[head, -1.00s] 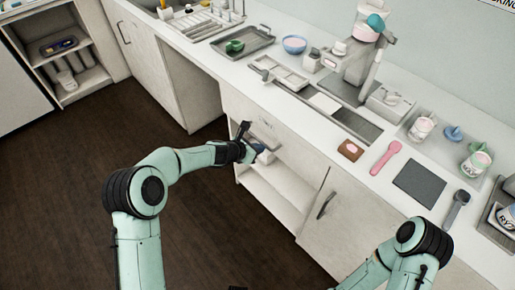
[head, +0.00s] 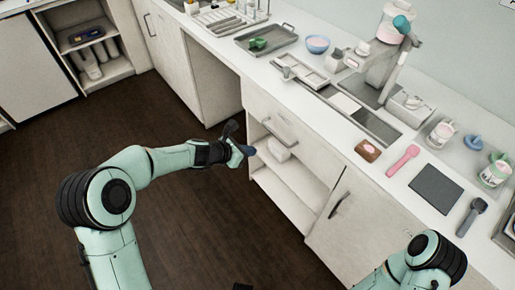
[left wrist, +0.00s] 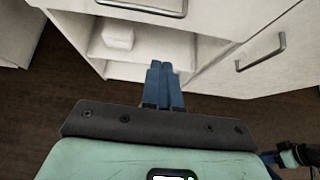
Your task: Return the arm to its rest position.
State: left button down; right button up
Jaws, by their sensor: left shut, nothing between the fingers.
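My left gripper (head: 246,150) is in front of the open shelf under the counter in the head view, apart from it. In the left wrist view its blue fingers (left wrist: 163,84) are together with nothing between them, pointing toward the open shelf.
The open shelf (head: 290,190) holds a white box (head: 279,150). A drawer handle (head: 279,133) and a door handle (head: 339,204) stick out nearby. The counter above carries a pink spatula (head: 403,160) and a dark grey mat (head: 436,188). Dark floor (head: 200,240) is clear.

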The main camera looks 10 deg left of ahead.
pick_arm(q)
jog(key=shift+a+r, duration=0.1)
